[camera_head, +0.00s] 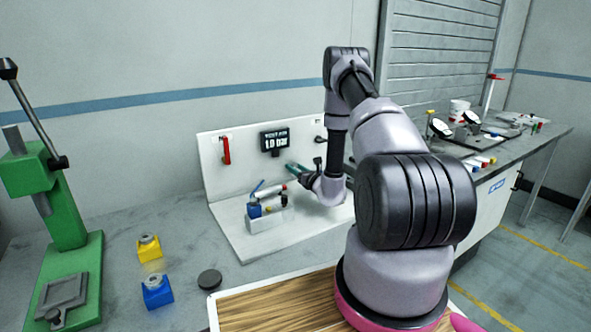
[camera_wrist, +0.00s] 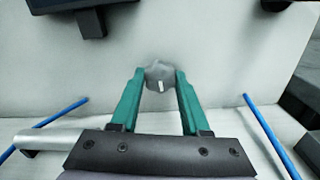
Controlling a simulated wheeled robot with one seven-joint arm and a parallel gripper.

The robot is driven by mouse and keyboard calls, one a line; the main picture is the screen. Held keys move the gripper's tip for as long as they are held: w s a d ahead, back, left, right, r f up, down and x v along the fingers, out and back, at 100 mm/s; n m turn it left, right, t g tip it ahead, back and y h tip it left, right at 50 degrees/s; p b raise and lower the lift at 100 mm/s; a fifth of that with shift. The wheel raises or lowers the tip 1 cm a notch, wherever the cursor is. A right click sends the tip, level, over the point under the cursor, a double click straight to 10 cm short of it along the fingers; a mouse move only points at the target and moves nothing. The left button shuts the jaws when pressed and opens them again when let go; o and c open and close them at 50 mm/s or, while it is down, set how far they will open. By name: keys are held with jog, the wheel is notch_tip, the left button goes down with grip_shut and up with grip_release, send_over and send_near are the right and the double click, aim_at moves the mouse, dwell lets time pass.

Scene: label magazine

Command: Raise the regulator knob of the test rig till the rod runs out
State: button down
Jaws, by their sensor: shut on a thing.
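The test rig (camera_head: 222,185) is a white L-shaped board with a small display (camera_head: 274,141) on its back panel; its lower line looks like "10 bar". The regulator knob (camera_wrist: 159,74) is grey and round with a white mark, on the panel in the wrist view. My gripper (camera_wrist: 158,80) has its green fingers shut on the knob's two sides. In the head view my gripper (camera_head: 292,169) is at the panel below the display, and the knob cannot be made out there. A silver cylinder (camera_wrist: 62,138) lies at lower left; whether its rod is out cannot be told.
A red handle (camera_head: 226,150) is on the panel's left. Blue tubes (camera_wrist: 264,124) rise near my fingers. A green press (camera_head: 68,205), a yellow block (camera_head: 150,251), a blue block (camera_head: 157,292) and a black disc (camera_head: 210,280) stand at left. The bench behind them is bare.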

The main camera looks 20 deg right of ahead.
jog(key=shift+m, duration=0.7)
jog(key=shift+c, duration=1.9)
grip_release()
jog(key=s, duration=0.2)
jog(key=s+d, duration=0.1)
jog(key=s, duration=0.4)
jog(key=shift+s+d, duration=0.2)
jog(key=shift+d, duration=0.05)
